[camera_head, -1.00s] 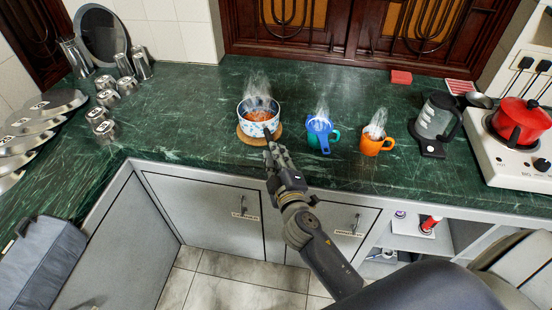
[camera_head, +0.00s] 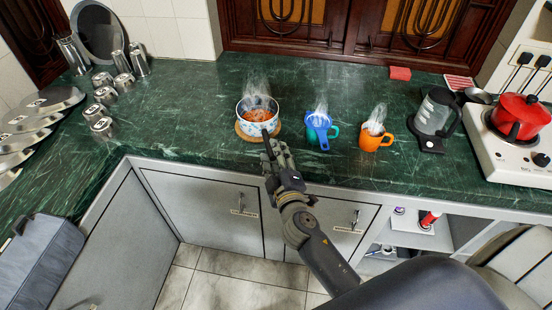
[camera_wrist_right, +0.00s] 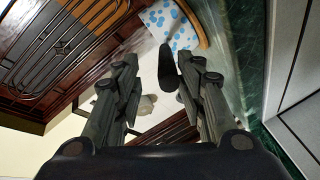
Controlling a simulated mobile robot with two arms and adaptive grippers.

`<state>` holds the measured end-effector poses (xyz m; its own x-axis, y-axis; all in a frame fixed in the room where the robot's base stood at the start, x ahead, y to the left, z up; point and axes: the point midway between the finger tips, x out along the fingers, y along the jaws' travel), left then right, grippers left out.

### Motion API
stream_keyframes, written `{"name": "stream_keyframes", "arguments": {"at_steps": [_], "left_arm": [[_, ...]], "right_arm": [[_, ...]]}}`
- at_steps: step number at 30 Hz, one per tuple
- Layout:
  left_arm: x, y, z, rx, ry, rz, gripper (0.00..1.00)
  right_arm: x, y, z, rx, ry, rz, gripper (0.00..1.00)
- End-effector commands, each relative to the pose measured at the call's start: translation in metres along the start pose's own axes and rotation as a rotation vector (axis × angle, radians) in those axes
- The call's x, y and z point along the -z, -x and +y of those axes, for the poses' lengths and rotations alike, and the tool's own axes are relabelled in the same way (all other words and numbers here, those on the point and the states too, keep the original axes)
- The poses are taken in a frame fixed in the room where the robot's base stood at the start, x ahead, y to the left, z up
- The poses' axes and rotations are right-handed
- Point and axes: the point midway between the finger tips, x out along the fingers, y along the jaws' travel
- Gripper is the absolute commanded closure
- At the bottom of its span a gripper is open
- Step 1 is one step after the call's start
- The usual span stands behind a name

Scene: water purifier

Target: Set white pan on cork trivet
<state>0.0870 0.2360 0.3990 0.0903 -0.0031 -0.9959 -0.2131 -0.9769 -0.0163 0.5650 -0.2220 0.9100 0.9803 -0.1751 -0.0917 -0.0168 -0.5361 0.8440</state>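The white pan (camera_head: 257,116), with a blue pattern and orange food inside, sits on the round cork trivet (camera_head: 241,132) on the green counter; steam rises from it. Its dark handle (camera_head: 266,139) points toward the front edge. My right gripper (camera_head: 272,145) is just in front of the pan at the handle. In the right wrist view the fingers (camera_wrist_right: 158,85) are spread, with the dark handle (camera_wrist_right: 168,68) between them, nearer the right-hand finger. The pan (camera_wrist_right: 172,24) and trivet (camera_wrist_right: 196,20) show beyond. My left gripper is not in view.
A blue mug (camera_head: 318,128) and an orange mug (camera_head: 372,141) steam to the right of the pan. A coffee pot (camera_head: 435,118) and a red pot (camera_head: 520,116) on a white stove stand farther right. Metal cups and plates are at the left.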

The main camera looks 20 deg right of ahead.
Motion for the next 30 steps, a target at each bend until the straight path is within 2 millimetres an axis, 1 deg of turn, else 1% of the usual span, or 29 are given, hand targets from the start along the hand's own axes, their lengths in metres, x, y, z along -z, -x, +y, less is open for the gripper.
{"name": "stream_keyframes", "arguments": {"at_steps": [2,5,8,15,18,21,24,30], "left_arm": [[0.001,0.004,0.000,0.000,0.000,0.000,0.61],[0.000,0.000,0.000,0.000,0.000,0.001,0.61],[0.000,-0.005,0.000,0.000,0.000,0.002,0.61],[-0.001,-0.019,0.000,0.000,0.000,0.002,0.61],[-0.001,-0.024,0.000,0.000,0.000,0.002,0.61],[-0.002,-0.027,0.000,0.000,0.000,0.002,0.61],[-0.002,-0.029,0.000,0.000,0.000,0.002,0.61],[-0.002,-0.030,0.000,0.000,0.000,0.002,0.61]], "right_arm": [[0.002,0.000,0.003,0.001,0.001,-0.001,0.62],[0.000,0.011,-0.001,0.004,-0.001,-0.001,0.62],[-0.001,0.029,-0.001,0.004,-0.001,-0.001,0.62],[-0.001,0.080,-0.002,0.003,-0.002,-0.002,0.62],[-0.001,0.096,-0.001,0.001,-0.002,-0.002,0.62],[0.000,0.108,-0.001,0.001,-0.001,-0.002,0.62],[0.000,0.116,0.001,0.000,0.000,-0.001,0.62],[0.001,0.121,0.003,-0.001,0.001,0.000,0.62]]}}
